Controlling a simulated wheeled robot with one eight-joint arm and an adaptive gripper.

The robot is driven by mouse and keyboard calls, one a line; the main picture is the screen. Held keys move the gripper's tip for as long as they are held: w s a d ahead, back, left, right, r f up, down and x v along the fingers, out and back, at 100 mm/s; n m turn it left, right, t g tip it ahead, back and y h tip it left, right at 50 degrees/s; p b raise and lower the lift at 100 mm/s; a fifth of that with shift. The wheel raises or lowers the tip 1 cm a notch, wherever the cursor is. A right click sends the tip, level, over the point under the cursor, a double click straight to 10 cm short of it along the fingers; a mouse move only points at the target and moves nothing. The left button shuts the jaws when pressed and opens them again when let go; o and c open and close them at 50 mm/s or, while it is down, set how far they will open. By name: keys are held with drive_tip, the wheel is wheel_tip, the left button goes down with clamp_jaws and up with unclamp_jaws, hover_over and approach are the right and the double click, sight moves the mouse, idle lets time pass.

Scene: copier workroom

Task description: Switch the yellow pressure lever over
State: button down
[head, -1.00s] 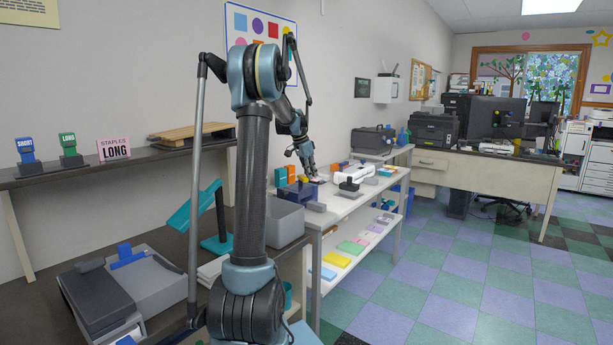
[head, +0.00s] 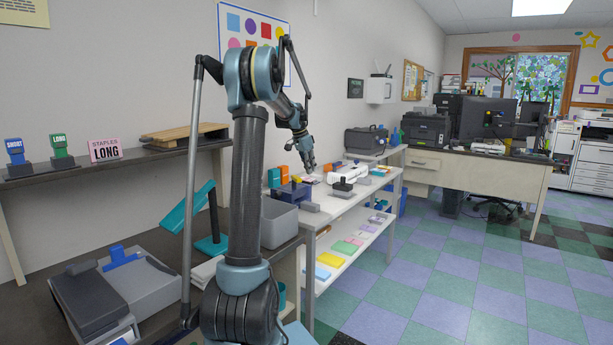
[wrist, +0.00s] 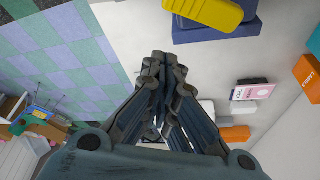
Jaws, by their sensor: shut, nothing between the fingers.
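The yellow lever (wrist: 212,11) shows at the top edge of the wrist view, cut off by the frame. It lies over a dark blue body (wrist: 222,32). My gripper (wrist: 164,62) has its fingers together with nothing between them, and its tips sit apart from the blue body in that picture. In the head view my gripper (head: 309,169) points down above the white table, just behind the dark blue device (head: 292,192). I cannot make out the yellow lever clearly in the head view.
A white device with a dark grey part (head: 342,186) stands right of the blue one on the white table (head: 338,208). Open checkered floor lies to the right.

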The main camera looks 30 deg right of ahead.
drive_tip(key=v, duration=0.7)
drive_tip(key=shift+r, duration=0.15)
idle(0.3)
